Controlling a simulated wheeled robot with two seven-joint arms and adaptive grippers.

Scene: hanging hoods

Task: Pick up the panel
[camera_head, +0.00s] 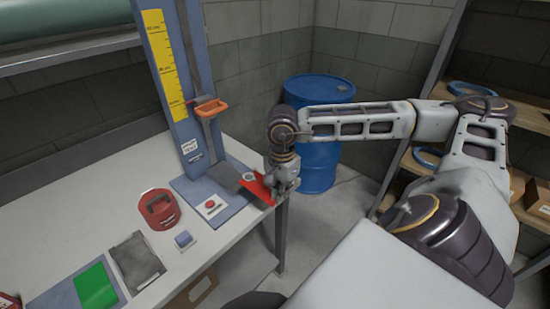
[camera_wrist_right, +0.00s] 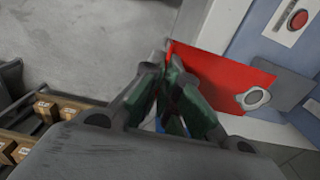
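The red panel (camera_head: 258,188) is at the front right corner of the workbench, beside a dark grey plate on the blue stand. In the right wrist view the panel (camera_wrist_right: 215,78) is a flat red sheet with a pale ring on it. My right gripper (camera_head: 283,180) is at the panel's right edge. In the wrist view its green-padded fingers (camera_wrist_right: 163,75) are close together at the panel's edge and look shut on it. The right finger hides part of the panel, and the exact contact is hard to see. My left gripper is not in view.
The workbench (camera_head: 90,215) also holds a red handled object (camera_head: 159,208), a small blue block (camera_head: 184,240), a grey plate (camera_head: 137,260) and a green piece (camera_head: 96,287). A tall blue stand (camera_head: 180,110) carries a yellow scale. A blue barrel (camera_head: 318,165) and wooden shelves stand beyond.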

